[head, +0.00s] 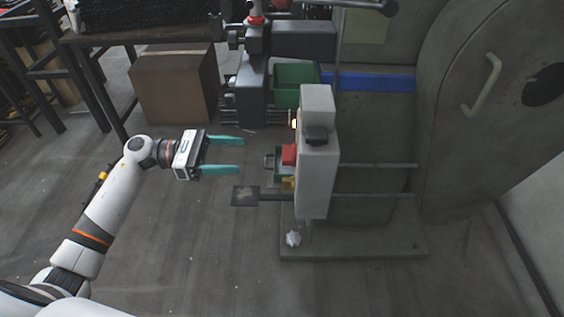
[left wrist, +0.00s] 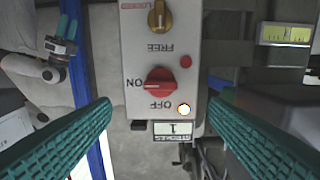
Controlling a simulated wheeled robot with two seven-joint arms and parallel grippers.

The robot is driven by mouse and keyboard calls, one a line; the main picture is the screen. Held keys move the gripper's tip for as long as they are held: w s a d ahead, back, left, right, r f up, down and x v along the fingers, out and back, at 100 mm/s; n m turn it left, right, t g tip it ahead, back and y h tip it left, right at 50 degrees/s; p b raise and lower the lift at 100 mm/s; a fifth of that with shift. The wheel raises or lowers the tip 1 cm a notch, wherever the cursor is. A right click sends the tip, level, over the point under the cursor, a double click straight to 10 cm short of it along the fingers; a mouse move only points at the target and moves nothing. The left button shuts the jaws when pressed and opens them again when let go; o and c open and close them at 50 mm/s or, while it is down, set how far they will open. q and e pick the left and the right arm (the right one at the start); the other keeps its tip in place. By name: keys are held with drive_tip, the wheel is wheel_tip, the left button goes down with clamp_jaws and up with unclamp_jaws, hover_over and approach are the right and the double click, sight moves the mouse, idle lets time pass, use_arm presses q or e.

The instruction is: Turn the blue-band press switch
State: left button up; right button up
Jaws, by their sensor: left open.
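The grey press with the blue band (head: 370,82) carries an upright pale control box (head: 318,150). The red switch (head: 289,154) is on the box's left side. In the left wrist view the red switch (left wrist: 160,86) is a rotary knob lying roughly level, between an ON mark at its left and an OFF mark below; the lettering is upside down. My left gripper (head: 241,155) is open and empty, facing the switch with a gap. Its teal fingers (left wrist: 160,108) spread either side of the box in that view. What looks like my right gripper (left wrist: 62,42) shows small there.
A yellow knob (left wrist: 160,15), a red button (left wrist: 185,61) and a lit lamp (left wrist: 184,109) sit near the switch. A flat dark plate (head: 245,196) juts out low. A green bin (head: 296,85) and another machine (head: 252,85) stand behind.

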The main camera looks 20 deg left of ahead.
sight(287, 155)
use_arm(q)
drive_tip(key=x, duration=1)
drive_tip(key=shift+d, duration=0.4)
use_arm(e)
drive_tip(key=shift+s+d+f+g, duration=0.1)
drive_tip(key=shift+s+g, duration=0.15)
drive_tip(key=shift+s, duration=0.15)
drive_tip(key=shift+s+d+f+g, duration=0.1)
drive_tip(key=shift+s+g, duration=0.15)
drive_tip(key=shift+s, duration=0.15)
use_arm(q)
drive_tip(key=shift+w, duration=0.1)
drive_tip(key=shift+c, duration=0.3)
drive_tip(key=c, duration=0.9)
